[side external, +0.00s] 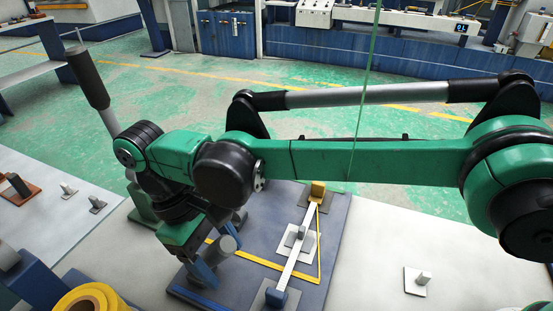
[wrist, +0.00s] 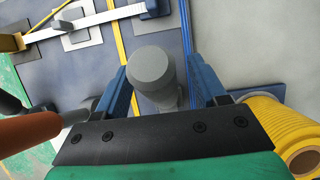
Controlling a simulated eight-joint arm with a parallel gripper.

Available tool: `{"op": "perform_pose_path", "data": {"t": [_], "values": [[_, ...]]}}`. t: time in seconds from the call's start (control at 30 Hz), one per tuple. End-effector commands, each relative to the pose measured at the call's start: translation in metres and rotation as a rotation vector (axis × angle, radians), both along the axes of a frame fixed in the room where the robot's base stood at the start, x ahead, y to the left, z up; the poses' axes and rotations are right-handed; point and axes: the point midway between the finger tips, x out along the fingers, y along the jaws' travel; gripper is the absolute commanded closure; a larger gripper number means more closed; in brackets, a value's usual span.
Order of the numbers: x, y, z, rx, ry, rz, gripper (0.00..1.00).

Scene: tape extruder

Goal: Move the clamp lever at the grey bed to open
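The grey bed (side external: 335,230) carries a white strip (side external: 300,245) running between a yellow block (side external: 318,190) and a dark blue block (side external: 276,297). A grey, round-topped post (side external: 226,243), possibly the clamp lever, stands at the bed's left side. It also shows in the wrist view (wrist: 150,66). My gripper (side external: 212,268) reaches down over the bed's left edge. In the wrist view, its blue fingers (wrist: 160,88) are apart on either side of the post, with a gap at the right finger. Contact at the left finger is unclear, and the post's lower part is partly hidden.
A yellow roll (side external: 88,300) stands at the lower left and shows in the wrist view (wrist: 262,128). An orange-brown rounded part (wrist: 25,132) lies close at the left of the wrist view. The pale table right of the bed is mostly clear, with a small peg (side external: 422,279).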

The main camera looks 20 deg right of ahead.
Motion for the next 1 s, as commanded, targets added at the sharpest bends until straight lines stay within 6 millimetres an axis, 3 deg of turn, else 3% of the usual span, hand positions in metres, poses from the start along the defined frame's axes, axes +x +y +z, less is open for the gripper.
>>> {"op": "perform_pose_path", "data": {"t": [0.37,0.87,1.0], "values": [[-0.001,-0.002,-0.002,0.03,-0.031,-0.001,0.36],[-0.015,-0.015,-0.021,0.279,-0.281,0.0,0.36],[-0.014,-0.014,0.005,0.278,-0.281,-0.001,0.36]]}}
